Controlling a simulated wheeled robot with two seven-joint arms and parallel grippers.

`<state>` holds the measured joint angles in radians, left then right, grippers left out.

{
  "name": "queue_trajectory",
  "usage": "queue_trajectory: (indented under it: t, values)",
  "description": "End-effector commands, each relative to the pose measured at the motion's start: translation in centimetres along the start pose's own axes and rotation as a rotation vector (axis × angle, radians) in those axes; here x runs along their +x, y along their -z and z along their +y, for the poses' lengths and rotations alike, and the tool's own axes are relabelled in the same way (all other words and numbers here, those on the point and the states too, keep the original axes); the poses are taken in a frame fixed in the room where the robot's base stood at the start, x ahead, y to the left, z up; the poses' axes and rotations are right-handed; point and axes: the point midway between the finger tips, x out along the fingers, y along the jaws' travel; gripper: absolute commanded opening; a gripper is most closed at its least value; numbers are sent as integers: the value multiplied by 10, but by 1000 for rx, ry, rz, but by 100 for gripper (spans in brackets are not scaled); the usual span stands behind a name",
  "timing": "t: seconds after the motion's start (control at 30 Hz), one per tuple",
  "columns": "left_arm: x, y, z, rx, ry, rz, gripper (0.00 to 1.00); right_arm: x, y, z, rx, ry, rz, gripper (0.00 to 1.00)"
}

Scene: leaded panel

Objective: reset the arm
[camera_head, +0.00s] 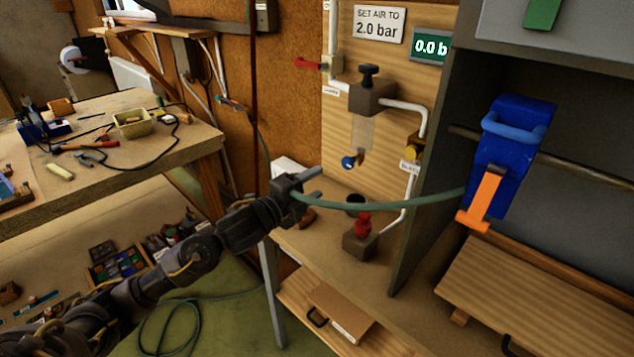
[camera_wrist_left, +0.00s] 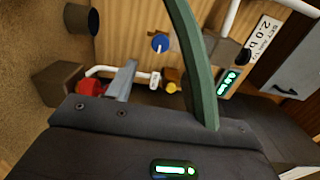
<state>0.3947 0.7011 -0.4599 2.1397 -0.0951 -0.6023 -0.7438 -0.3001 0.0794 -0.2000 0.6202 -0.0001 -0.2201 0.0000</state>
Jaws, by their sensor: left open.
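My left arm reaches in from the lower left in the head view. Its gripper (camera_head: 312,183) is open above the wooden shelf, in front of the wall panel. A green hose (camera_head: 385,206) passes at the gripper and runs right to a blue tool with an orange lever (camera_head: 508,140). In the left wrist view the hose (camera_wrist_left: 190,55) crosses close in front of the camera, beside a grey finger (camera_wrist_left: 123,80). I cannot tell whether the hose touches the fingers. My right gripper is out of view.
Behind the gripper are a regulator (camera_head: 370,97), a yellow valve (camera_head: 413,148) and a red-topped fitting (camera_head: 361,236). A grey cabinet (camera_head: 425,150) stands right. A cluttered workbench (camera_head: 165,145) is at left. More hose (camera_head: 190,310) lies on the green floor.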

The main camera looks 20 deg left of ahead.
Motion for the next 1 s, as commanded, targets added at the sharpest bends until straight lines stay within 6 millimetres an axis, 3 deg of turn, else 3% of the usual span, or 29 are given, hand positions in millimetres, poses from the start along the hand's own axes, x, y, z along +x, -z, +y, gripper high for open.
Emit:
queue_trajectory:
  t: [0.17,0.23,0.37,0.47,0.5,0.63,0.8,1.0]
  values:
    - [0,1,2,-6,-3,-1,52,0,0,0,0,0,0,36]
    - [-3,3,11,-41,-21,-12,52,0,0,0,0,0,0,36]
    - [-23,16,59,-239,-126,-84,52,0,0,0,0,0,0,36]
    - [-60,31,119,-497,-265,-209,52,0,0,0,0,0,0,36]
    - [-80,38,144,-610,-327,-275,52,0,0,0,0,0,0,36]
    - [-148,59,209,-921,-504,-503,52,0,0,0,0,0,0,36]
    - [-222,83,256,-1165,-654,-746,52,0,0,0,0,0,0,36]
    - [-291,107,284,-1345,-770,-981,52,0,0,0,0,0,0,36]
